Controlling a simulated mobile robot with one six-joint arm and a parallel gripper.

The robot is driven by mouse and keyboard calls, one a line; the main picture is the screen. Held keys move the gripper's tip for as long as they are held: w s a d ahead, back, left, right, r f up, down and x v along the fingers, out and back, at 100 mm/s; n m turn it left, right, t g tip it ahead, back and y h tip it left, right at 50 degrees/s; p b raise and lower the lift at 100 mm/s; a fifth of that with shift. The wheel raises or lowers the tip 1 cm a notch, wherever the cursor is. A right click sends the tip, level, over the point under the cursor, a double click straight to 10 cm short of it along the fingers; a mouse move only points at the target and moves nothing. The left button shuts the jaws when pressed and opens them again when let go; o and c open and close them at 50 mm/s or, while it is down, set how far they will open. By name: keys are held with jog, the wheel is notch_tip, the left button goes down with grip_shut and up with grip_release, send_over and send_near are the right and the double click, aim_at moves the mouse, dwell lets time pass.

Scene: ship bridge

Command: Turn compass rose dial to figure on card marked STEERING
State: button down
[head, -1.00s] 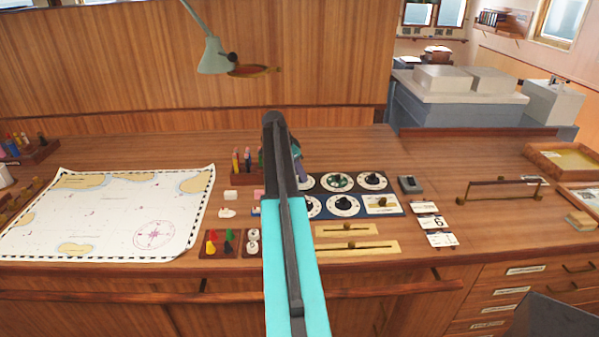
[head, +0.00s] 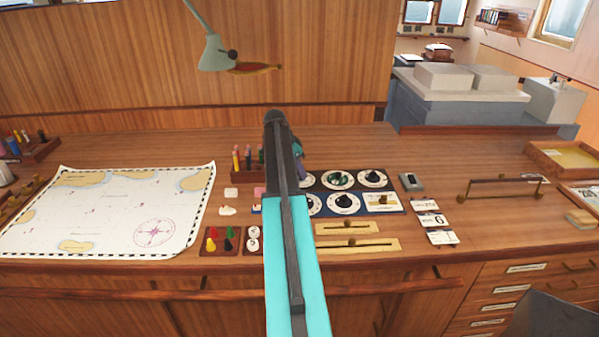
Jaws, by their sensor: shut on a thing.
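My arm rises through the middle of the head view and covers the left part of the dial panel. A green-centred dial (head: 338,180), a black-knobbed dial (head: 372,178) and a lower dial (head: 343,203) show on the panel (head: 357,191). I cannot tell which is the compass rose dial. White cards (head: 433,221) lie right of the panel; one shows a 6. The word STEERING is not legible.
Two brass slider plates (head: 357,245) lie in front of the panel. A chart (head: 110,215) covers the left of the desk. A lamp (head: 214,55) hangs above. A rail (head: 505,183) stands right.

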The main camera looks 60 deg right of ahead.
jog(key=shift+s, duration=0.1)
jog(key=shift+s+f+n+t+b, duration=0.1)
jog(key=shift+n+t+b, duration=0.3)
jog(key=shift+n+b, duration=0.45)
jog(key=shift+s+n+t+b, duration=0.15)
jog(key=shift+n+t+b, duration=0.35)
jog(key=shift+n, duration=1.35)
jog(key=shift+h, duration=0.3)
jog(key=c, duration=1.6)
grip_release()
jog(key=shift+r, duration=0.2)
jog(key=shift+s+b+v, duration=0.2)
jog(key=shift+b+v, duration=1.4)
jog(key=shift+v, duration=5.25)
